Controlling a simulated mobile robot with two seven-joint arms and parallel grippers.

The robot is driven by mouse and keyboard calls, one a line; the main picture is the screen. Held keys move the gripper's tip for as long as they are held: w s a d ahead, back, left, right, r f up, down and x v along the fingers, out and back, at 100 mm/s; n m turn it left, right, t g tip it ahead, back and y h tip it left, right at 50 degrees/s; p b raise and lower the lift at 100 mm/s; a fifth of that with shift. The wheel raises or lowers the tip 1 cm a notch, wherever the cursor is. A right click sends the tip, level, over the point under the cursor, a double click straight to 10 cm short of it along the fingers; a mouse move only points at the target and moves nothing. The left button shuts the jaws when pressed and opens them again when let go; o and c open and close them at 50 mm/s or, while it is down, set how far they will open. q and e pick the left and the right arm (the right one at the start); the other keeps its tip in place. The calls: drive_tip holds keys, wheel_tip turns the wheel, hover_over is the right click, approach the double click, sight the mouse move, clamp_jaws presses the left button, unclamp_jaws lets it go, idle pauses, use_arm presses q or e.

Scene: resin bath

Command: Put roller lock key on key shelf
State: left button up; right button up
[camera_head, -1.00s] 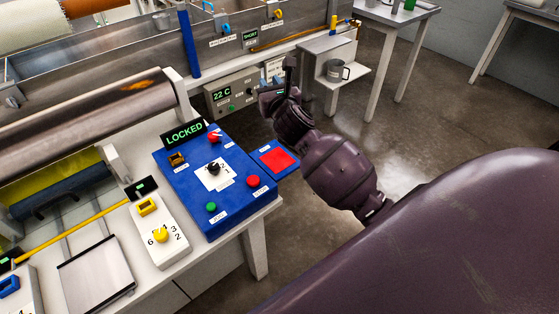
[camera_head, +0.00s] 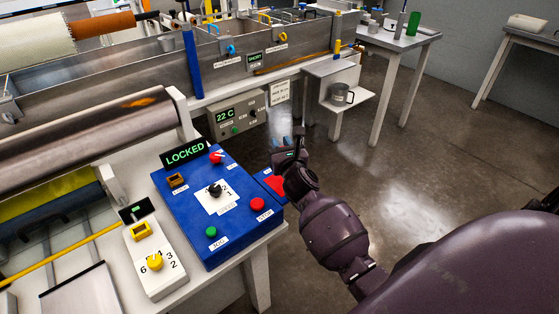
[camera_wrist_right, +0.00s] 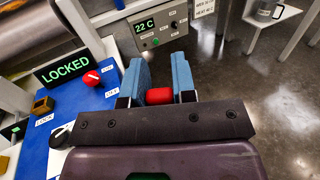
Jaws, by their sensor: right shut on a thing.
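My right gripper (camera_head: 288,146) is shut on a small red piece, which I take to be the roller lock key (camera_wrist_right: 159,96). In the right wrist view it sits between the two blue finger pads (camera_wrist_right: 160,88). In the head view the key is too hidden to make out. The gripper is beyond the far right side of the blue control panel (camera_head: 205,240). A blue ledge with a red square (camera_head: 274,185), likely the key shelf, adjoins the panel's right side. It is partly covered by my right wrist. My left gripper is not in view.
A green "LOCKED" sign (camera_head: 185,155) stands at the panel's back edge. A red knob (camera_head: 217,157) and a brown lock block (camera_head: 176,180) are on the panel. The grey 22 C box (camera_head: 238,116) is behind. Open floor lies to the right.

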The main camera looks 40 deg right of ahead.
wheel_tip(320, 180, down, 4)
drive_tip(key=shift+f+b, duration=0.2)
drive_tip(key=shift+b, duration=0.6)
drive_tip(key=shift+f, duration=0.3)
drive_tip(key=shift+r, duration=0.2)
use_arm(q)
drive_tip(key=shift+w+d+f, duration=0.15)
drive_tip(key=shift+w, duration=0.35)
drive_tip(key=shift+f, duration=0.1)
use_arm(e)
drive_tip(key=shift+f, duration=0.1)
drive_tip(key=shift+f, duration=0.15)
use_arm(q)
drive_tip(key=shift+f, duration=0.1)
use_arm(e)
drive_tip(key=o, duration=0.9)
